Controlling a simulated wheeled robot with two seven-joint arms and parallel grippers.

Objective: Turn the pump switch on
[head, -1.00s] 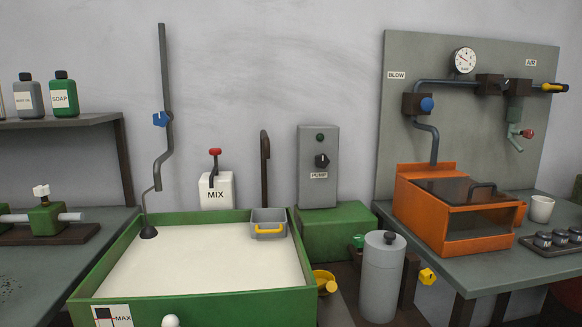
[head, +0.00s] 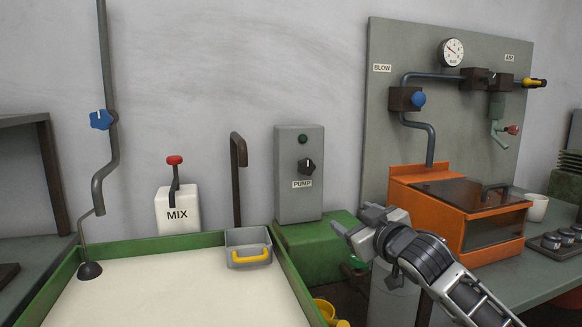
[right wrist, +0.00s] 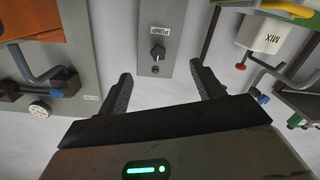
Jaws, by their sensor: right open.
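The pump switch (head: 306,166) is a black rotary knob on the front of a grey upright box (head: 284,185), above a PUMP label (head: 302,184). A dark green round lamp (head: 303,140) sits above the knob. My right gripper (head: 352,220) is open and empty, below and to the right of the pump box, apart from it. In the right wrist view the knob (right wrist: 157,53) shows upside down, ahead of and between the open fingers (right wrist: 163,82). My left gripper is not in view.
The pump box stands on a green block (head: 310,245). Left of it are a brown upright pipe (head: 238,180), a white MIX box (head: 178,212) and a green-rimmed tank (head: 45,298). An orange box (head: 425,200) stands to the right. The space before the knob looks clear.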

